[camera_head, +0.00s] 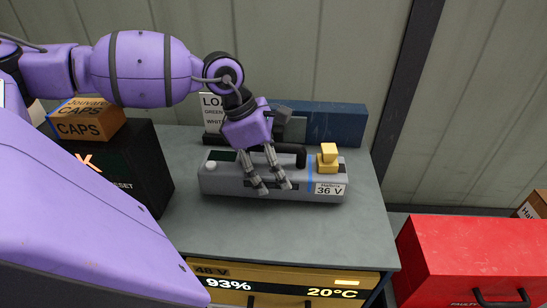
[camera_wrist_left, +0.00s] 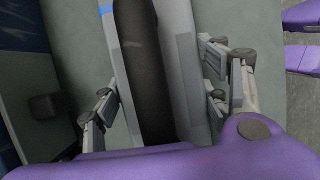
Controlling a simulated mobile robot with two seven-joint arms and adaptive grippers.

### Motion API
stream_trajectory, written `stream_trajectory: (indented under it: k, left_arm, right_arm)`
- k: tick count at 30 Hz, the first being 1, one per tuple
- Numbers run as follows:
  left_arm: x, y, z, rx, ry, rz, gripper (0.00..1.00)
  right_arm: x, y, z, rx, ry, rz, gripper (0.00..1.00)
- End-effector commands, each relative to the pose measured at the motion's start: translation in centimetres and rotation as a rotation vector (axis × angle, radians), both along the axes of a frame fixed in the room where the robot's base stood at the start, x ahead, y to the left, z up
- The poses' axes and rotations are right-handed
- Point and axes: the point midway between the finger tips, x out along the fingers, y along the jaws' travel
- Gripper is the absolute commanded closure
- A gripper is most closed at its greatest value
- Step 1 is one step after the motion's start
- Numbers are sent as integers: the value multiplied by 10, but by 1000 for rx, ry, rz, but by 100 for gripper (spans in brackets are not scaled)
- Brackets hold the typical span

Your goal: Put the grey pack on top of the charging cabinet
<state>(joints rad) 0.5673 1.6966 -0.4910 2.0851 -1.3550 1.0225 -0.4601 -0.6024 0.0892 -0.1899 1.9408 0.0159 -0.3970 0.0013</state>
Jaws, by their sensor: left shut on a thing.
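The grey pack (camera_head: 222,184) is a long box with a black handle, a blue stripe, a yellow connector and a "36 V" label. It lies level on the grey top of the charging cabinet (camera_head: 290,237) or just above it; I cannot tell whether it touches. My left gripper (camera_head: 272,186) comes down over the pack's middle and is shut on it. In the left wrist view the pack (camera_wrist_left: 184,60) lies between the fingers, with its black handle (camera_wrist_left: 146,75) in the middle. My right gripper is not in view.
A dark blue box (camera_head: 335,122) and a white sign (camera_head: 212,112) stand behind the pack. A black case (camera_head: 125,165) with an orange "CAPS" box (camera_head: 88,121) stands at left. A red box (camera_head: 470,250) is at right, beyond the cabinet's edge. The cabinet top before the pack is clear.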

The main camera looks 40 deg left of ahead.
Motion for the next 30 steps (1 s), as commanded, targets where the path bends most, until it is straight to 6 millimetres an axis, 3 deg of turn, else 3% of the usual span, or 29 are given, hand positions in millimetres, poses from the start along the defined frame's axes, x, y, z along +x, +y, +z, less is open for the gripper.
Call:
stream_trajectory:
  k: [12,13,17,30]
  left_arm:
    - [4,-1,-1,-3,-17,0,94]
    - [0,0,-6,0,-4,0,29]
    - [0,0,-6,0,-4,0,13]
    - [-1,3,0,1,-2,1,13]
  right_arm:
    - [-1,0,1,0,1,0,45]
    - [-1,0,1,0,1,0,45]
    - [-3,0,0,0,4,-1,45]
    - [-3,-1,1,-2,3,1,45]
